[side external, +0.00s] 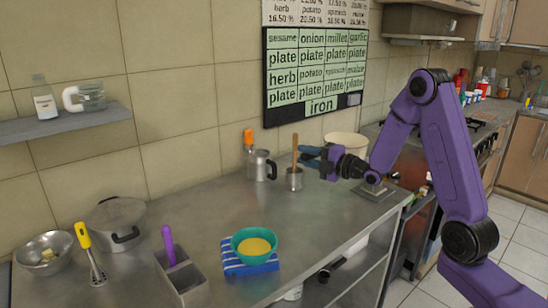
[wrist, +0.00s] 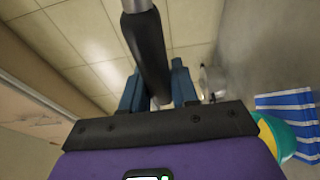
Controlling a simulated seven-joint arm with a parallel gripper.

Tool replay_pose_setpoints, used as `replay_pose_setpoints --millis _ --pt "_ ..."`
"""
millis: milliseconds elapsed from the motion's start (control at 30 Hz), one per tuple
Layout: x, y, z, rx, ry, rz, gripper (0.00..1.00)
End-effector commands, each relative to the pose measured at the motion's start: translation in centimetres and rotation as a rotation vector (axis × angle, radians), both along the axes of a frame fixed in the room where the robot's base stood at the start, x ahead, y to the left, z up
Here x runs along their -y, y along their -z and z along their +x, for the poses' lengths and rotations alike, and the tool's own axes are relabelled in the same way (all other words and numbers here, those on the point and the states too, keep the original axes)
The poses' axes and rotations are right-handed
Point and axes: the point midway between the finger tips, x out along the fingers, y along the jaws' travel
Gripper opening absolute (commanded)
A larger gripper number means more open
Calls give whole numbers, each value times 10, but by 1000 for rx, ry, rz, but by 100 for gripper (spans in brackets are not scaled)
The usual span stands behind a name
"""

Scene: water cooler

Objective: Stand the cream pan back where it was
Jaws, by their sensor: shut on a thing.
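The cream pan (side external: 346,141) shows in the side external view just behind and above my gripper (side external: 309,157), partly hidden by it. My gripper is above the right part of the steel counter (side external: 215,215), with its fingers toward the left. In the wrist view its blue fingers are closed on a dark handle (wrist: 148,50) with a metal end. The handle appears to be the pan's, but the pan's body is outside that view. I cannot tell whether the pan's base touches anything.
A wooden utensil stands in a metal cup (side external: 294,180) close to my fingertips, with a metal jug (side external: 260,165) left of it. A teal bowl (side external: 254,247) sits on a blue striped cloth (side external: 232,264). A lidded pot (side external: 117,222) is farther left. The middle counter is mostly clear.

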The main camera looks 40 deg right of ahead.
Motion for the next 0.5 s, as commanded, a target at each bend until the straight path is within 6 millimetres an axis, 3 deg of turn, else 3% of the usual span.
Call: replay_pose_setpoints --millis 167,500 --pt "31 3 -26 1 -15 -1 0" --pt "29 52 -27 -4 -22 1 0"
